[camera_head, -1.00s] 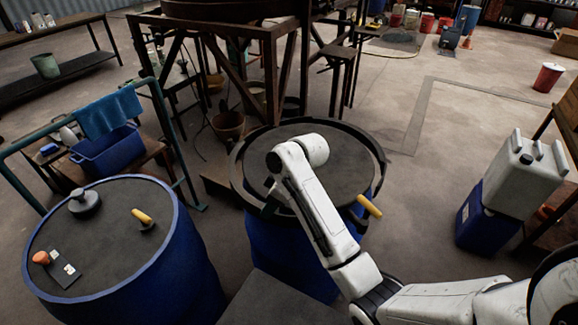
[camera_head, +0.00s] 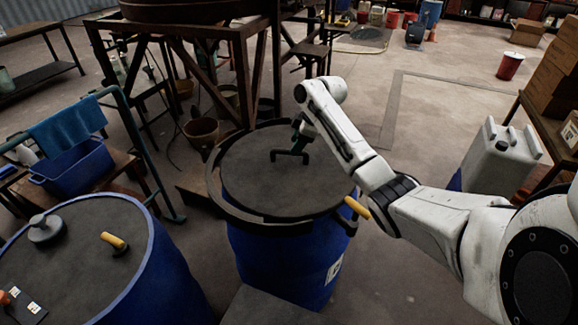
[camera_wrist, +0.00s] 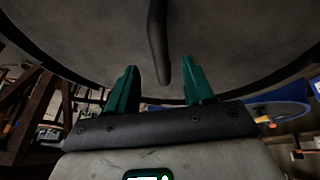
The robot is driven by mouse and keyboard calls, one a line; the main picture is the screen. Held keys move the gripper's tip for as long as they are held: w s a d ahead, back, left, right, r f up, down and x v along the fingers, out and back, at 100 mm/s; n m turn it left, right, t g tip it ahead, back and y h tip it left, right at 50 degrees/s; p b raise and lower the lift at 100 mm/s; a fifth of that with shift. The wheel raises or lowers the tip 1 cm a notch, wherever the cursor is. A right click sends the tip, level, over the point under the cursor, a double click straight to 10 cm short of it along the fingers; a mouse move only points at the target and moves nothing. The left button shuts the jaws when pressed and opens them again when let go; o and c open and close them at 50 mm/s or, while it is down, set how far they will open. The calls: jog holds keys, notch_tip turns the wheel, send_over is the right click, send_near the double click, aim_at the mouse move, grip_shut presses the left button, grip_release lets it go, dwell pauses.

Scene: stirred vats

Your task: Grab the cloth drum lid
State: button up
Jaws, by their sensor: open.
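The drum lid (camera_head: 262,185) is a flat dark disc lying on the middle blue drum (camera_head: 275,255). It has a black bar handle (camera_head: 290,156) near its far side. My gripper (camera_head: 301,132) is just beyond the handle, its tips partly hidden by the arm. In the wrist view the grey lid (camera_wrist: 230,35) fills the top, and the handle (camera_wrist: 158,45) hangs into the gap between the open green fingers of my gripper (camera_wrist: 160,82). I cannot tell whether they touch it. A dark ring (camera_head: 222,205) with a yellow lever (camera_head: 357,207) runs around the drum's top.
Another blue drum (camera_head: 160,270) at left carries a dark knob (camera_head: 45,230) and a yellow-handled tool (camera_head: 114,242). A blue tub (camera_head: 75,170) with a towel (camera_head: 65,128) stands behind. A white canister (camera_head: 500,160) is at right. A rusty frame (camera_head: 195,70) stands behind the lid.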

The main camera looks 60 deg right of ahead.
aim_at(289, 161)
jog(key=shift+w+p+x, duration=0.2)
jog(key=shift+p+x, duration=0.15)
jog(key=shift+x, duration=2.35)
jog(key=shift+a+r, duration=0.1)
jog(key=shift+a, duration=0.05)
jog(key=shift+c, duration=0.3)
grip_shut()
jog(key=shift+r, duration=0.1)
